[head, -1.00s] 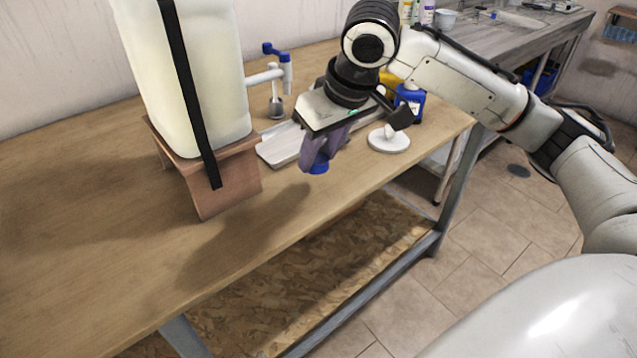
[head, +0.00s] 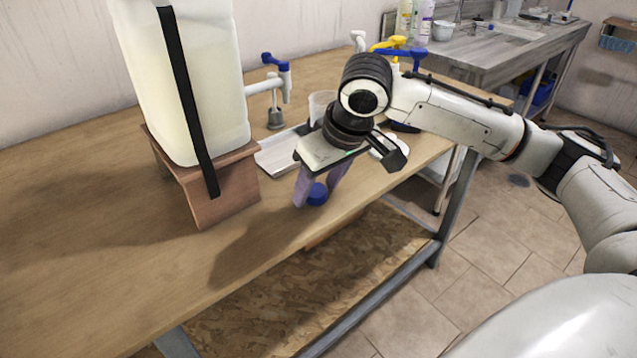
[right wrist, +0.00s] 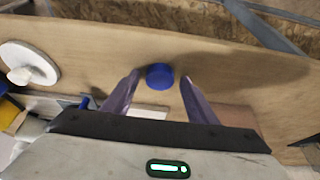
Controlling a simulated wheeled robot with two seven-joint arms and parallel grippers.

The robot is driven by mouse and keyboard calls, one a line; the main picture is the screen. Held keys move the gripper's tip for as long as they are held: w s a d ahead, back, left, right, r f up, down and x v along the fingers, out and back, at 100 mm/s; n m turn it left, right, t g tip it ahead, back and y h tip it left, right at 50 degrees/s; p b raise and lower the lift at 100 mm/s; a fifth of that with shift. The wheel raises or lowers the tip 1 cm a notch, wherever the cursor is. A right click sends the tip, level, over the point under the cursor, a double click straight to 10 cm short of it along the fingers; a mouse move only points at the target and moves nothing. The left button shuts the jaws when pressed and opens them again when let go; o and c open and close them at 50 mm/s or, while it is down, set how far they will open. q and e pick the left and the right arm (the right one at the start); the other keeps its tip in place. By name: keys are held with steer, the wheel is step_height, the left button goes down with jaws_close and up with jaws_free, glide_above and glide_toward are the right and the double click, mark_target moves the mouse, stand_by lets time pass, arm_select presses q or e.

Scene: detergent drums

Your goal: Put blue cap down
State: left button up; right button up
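The blue cap (head: 317,194) rests on the wooden table near its front edge. It also shows in the right wrist view (right wrist: 160,76), lying between the fingertips with a gap on each side. My right gripper (head: 316,199) is open around the cap, its purple fingers pointing down and apart from it. It also shows in the right wrist view (right wrist: 158,82). My left gripper is not in view.
A large translucent drum (head: 190,85) with a blue tap (head: 276,63) stands on a brown wooden stand (head: 215,185) at the left. A grey tray (head: 280,153) lies behind the gripper. A white round-based thing (right wrist: 27,65) is left of the cap. The front-left table is clear.

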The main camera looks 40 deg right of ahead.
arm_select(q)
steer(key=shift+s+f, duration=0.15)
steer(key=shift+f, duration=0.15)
arm_select(e)
steer(key=shift+r, duration=0.1)
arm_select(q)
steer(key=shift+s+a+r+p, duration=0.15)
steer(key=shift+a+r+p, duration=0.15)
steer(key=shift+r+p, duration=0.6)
arm_select(e)
steer(key=v, duration=1.2)
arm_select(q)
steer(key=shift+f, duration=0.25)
arm_select(e)
steer(key=shift+r, duration=0.1)
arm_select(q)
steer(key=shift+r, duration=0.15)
